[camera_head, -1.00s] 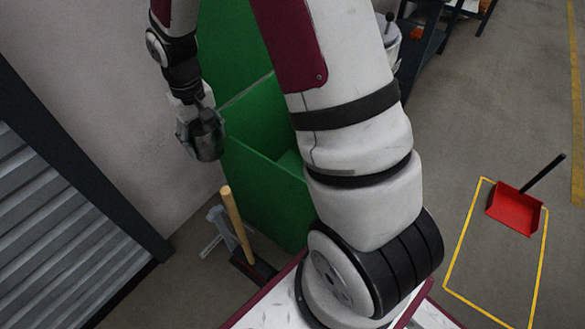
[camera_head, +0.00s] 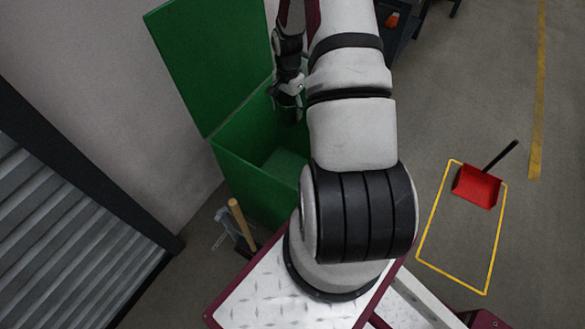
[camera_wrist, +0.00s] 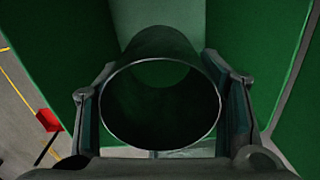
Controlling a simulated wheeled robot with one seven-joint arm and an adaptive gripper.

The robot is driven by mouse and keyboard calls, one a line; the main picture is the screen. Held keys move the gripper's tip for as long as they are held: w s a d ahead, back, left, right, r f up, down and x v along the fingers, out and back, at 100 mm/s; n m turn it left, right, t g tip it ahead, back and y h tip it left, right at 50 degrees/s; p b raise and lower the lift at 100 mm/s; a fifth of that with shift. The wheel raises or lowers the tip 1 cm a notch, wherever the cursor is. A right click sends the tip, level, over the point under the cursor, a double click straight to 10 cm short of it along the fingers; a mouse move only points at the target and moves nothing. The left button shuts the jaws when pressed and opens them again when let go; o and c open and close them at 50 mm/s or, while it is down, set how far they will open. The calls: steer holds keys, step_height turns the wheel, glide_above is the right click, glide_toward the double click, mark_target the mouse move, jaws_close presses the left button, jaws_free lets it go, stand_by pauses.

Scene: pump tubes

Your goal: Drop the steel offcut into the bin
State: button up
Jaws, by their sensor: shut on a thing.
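The steel offcut (camera_wrist: 182,62) is a short, hollow dark tube; in the wrist view I look through its open end. My gripper (camera_head: 288,104) is shut on it, with one finger on each side of the tube in the wrist view (camera_wrist: 162,105). The green bin (camera_head: 245,172) stands open against the wall in the head view, its lid raised at the back. My gripper is over the bin's opening. The bin's green inner walls surround the tube in the wrist view (camera_wrist: 262,50). In the head view the offcut is hard to make out against my gripper.
A wooden-handled tool (camera_head: 241,222) stands beside the bin's front left. A red dustpan (camera_head: 477,187) lies inside a yellow floor outline (camera_head: 430,225) at the right. A grey slatted shutter (camera_head: 70,250) is at lower left. Open floor lies to the right.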

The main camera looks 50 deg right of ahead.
steer(key=shift+s+d+m, duration=0.3)
steer(key=shift+s+d, duration=0.1)
steer(key=shift+s, duration=0.1)
steer(key=shift+s+d+f, duration=0.1)
steer(key=shift+d+f, duration=0.05)
steer(key=shift+f+b, duration=1.5)
steer(key=shift+f, duration=1.4)
steer(key=o, duration=1.4)
steer(key=shift+c, duration=0.2)
step_height(320, 180, up, 12)
steer(key=shift+r, duration=0.1)
